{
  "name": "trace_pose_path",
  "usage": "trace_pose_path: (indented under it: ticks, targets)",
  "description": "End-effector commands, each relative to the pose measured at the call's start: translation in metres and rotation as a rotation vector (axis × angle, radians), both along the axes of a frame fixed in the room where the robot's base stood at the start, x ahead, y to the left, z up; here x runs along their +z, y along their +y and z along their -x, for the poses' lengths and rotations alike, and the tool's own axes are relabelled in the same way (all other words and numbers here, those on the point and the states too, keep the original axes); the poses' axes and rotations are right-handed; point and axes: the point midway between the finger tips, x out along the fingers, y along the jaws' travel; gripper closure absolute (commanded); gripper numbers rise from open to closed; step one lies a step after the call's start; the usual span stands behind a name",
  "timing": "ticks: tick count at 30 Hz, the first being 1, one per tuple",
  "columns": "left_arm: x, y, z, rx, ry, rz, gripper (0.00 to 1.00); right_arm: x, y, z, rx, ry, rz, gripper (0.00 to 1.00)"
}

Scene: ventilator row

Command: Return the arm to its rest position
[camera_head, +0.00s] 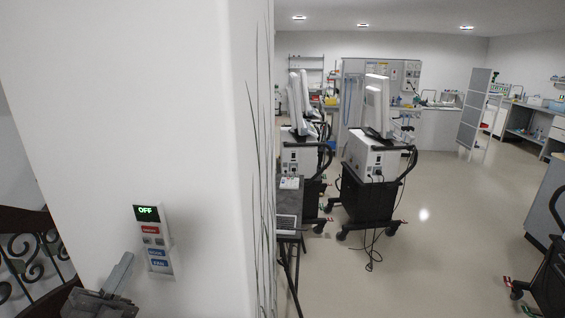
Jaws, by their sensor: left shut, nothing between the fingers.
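My left gripper (119,275) is at the lower left, in front of the white wall and just left of a wall control panel. It is shut with nothing visible in it. The control panel (153,242) has a dark display with green "OFF" on it, a red button below, and blue buttons lower down. A small gap shows between the fingers' tip and the panel in the picture; I cannot tell the distance in depth. My right gripper is not in view.
A white wall (130,110) fills the left half. A dark scrolled railing (32,250) is at the lower left. Ventilator carts (370,190) stand in a row beyond the wall, with a cable on the floor. The floor (455,215) at the right middle is clear.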

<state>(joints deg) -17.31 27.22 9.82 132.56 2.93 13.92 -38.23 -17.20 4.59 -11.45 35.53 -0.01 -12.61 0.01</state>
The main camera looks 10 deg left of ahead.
Motion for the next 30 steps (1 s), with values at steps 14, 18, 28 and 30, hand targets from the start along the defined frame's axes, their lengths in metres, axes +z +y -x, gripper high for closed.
trace_pose_path:
  ticks: [14, 18, 28, 30]
  targets:
    - [-0.249, -0.043, 0.041, 0.220, 1.223, 0.651, 1.00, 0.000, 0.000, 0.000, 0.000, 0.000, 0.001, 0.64]
    - [-0.291, -0.062, 0.084, 0.315, 1.468, 0.774, 1.00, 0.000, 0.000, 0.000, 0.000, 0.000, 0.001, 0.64]
    - [-0.336, -0.097, 0.177, 0.533, 1.869, 0.949, 1.00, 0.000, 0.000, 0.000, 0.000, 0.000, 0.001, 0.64]
    - [-0.349, -0.101, 0.185, 0.568, 1.916, 0.964, 1.00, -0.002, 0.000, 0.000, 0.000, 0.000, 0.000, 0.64]
